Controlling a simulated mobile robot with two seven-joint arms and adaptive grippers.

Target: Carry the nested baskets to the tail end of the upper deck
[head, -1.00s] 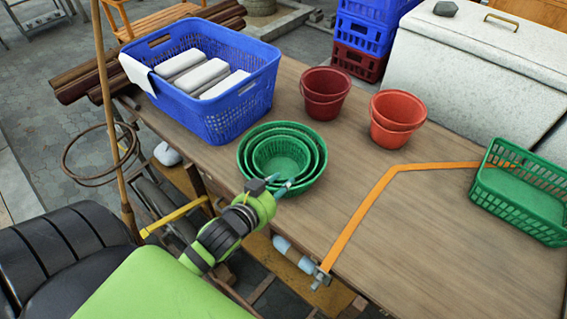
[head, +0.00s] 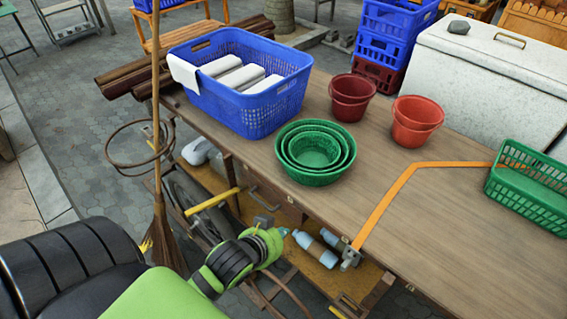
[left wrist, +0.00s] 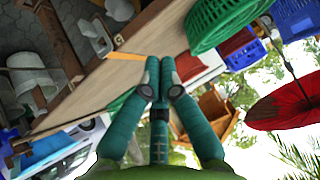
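The nested green baskets (head: 314,176), round and set one inside another, stand upright on the wooden upper deck (head: 400,205) near its front edge. In the left wrist view a green basket (left wrist: 222,22) shows at the top, right of my fingers. My left gripper (head: 284,232) is in front of the deck and lower in the picture, apart from the baskets. In the left wrist view its teal fingers (left wrist: 160,66) come together at the tips with nothing seen between them. My right gripper is not in view.
A blue basket (head: 220,112) with white blocks stands left of the nested baskets. Red buckets (head: 352,92) and (head: 415,116) stand behind. A green rectangular basket (head: 530,190) sits at right, beyond an orange strap (head: 385,205). The deck's front middle is clear.

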